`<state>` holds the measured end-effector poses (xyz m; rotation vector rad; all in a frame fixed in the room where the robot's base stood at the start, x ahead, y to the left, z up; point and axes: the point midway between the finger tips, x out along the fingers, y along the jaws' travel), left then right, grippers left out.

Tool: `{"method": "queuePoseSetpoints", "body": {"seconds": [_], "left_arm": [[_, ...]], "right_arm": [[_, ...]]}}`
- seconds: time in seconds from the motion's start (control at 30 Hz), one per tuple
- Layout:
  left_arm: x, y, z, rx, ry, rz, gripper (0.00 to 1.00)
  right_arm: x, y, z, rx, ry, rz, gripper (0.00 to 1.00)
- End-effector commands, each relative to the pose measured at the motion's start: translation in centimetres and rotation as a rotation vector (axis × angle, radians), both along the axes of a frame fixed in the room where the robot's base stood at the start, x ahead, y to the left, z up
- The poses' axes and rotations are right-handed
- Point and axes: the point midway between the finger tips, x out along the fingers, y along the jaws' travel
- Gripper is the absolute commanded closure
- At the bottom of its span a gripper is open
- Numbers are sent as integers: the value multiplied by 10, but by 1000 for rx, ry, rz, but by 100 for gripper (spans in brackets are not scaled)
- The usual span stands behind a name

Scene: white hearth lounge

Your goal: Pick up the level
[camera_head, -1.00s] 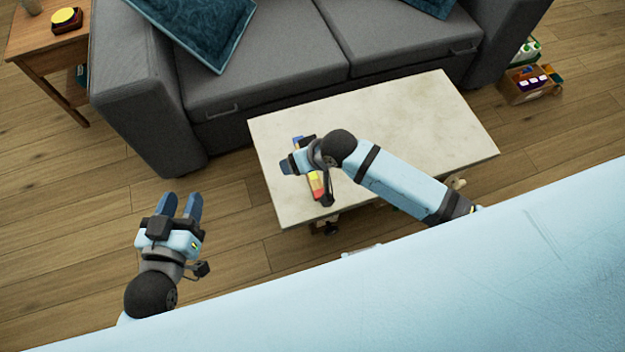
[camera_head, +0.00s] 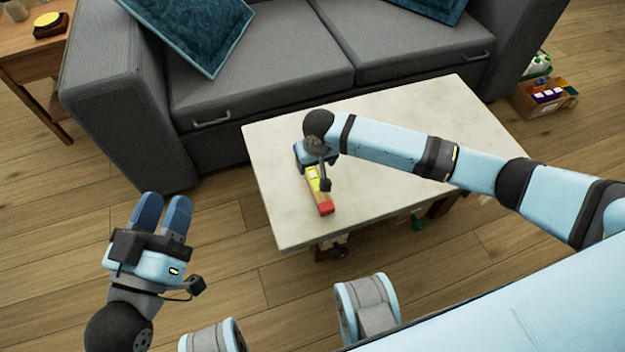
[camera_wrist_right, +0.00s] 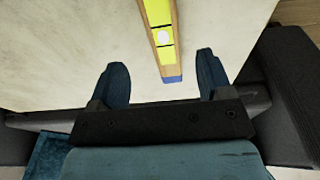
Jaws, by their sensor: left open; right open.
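The level (camera_head: 324,203) lies on the coffee table (camera_head: 405,125), a narrow bar with a yellow middle and a red near end. Its far part is hidden under my right arm's wrist in the head view. In the right wrist view the level (camera_wrist_right: 160,40) shows yellow and wood-coloured sides and a blue end. My right gripper (camera_wrist_right: 162,64) is open, its fingers on either side of the blue end with gaps on both sides. Its fingertips are hidden in the head view. My left gripper (camera_head: 163,206) is open and empty, over the floor left of the table.
A grey sofa (camera_head: 270,60) with teal cushions stands just behind the table. A wooden side table (camera_head: 30,65) is at the back left. A box of coloured items (camera_head: 545,95) sits on the floor at right. Most of the tabletop is clear.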

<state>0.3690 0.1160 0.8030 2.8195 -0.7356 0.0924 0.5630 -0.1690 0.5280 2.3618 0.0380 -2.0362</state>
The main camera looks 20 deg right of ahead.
Motion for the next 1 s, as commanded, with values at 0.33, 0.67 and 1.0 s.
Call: {"method": "queuePoseSetpoints", "body": {"seconds": [0.33,0.67,1.0], "left_arm": [[2,-2,-31,39,72,-24,57],[1,-5,-64,98,176,-62,57],[1,-5,-63,98,179,-63,57]], "right_arm": [[6,2,-36,1,-2,0,28],[13,4,-69,1,-3,1,28],[12,4,-69,1,-2,1,55]]}}
